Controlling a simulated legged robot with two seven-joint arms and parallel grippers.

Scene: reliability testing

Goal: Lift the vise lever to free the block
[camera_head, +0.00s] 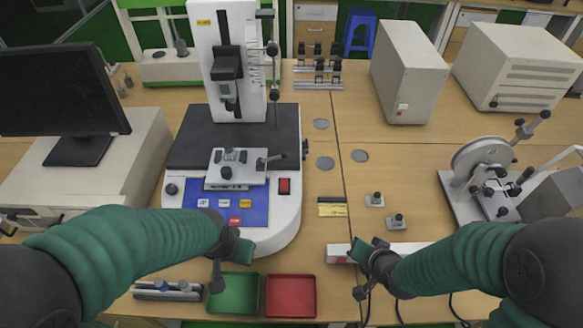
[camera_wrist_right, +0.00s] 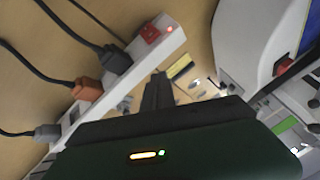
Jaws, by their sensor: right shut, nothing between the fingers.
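The vise (camera_head: 238,167) is a light metal plate assembly on the dark platform of the white testing machine, left of centre in the head view. Its lever (camera_head: 272,158) sticks out at the right side. A small block seems to sit in the vise, but it is too small to make out clearly. My left gripper (camera_head: 216,278) points down in front of the machine, above the green tray's left edge, apart from the vise; its finger gap is unclear. My right gripper (camera_head: 361,292) is shut and empty near the power strip; its fingers show in the wrist view (camera_wrist_right: 158,92).
A green tray (camera_head: 233,313) and a red tray (camera_head: 290,313) lie at the front edge. A white power strip (camera_head: 338,254) with plugged cables lies under my right arm. A monitor (camera_head: 60,90) stands left, a wheeled impact tester (camera_head: 478,165) right.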

